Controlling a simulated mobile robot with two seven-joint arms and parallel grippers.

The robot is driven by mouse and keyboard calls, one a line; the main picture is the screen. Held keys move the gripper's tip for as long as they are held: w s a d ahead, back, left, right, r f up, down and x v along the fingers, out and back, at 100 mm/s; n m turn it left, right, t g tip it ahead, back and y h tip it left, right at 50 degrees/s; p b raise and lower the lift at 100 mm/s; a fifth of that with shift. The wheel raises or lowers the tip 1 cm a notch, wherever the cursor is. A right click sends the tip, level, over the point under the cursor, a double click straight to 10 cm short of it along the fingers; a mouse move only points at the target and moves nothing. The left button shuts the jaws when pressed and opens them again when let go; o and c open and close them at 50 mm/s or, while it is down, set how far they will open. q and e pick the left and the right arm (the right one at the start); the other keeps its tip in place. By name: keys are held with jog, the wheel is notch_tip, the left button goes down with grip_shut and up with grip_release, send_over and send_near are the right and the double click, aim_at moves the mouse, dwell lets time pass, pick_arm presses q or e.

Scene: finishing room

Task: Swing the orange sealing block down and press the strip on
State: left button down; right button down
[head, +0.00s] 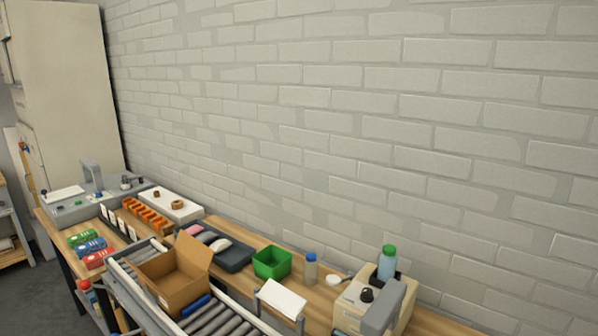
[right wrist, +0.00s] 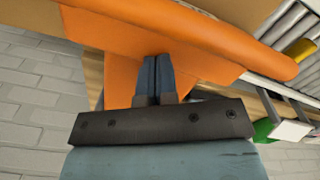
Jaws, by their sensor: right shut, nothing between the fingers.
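The large orange sealing block (right wrist: 200,35) fills the top of the right wrist view, with a rounded orange bar along its right side. My right gripper (right wrist: 157,65) is shut and empty, its two dark blue fingers side by side in front of the orange surface. I cannot tell whether the fingertips touch it. No strip can be made out in the right wrist view. In the head view I do not see the orange block or either gripper. An open cardboard box (head: 172,290) stands on the roller conveyor (head: 232,324).
A green bin (head: 272,264), a blue-capped bottle (head: 310,270) and a beige device with a grey arm (head: 350,312) stand on the wooden bench along the brick wall. A white panel (head: 282,299) stands by the conveyor.

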dwell(0.3)
jog(key=shift+r+p, duration=1.05)
jog(key=shift+r, duration=2.4)
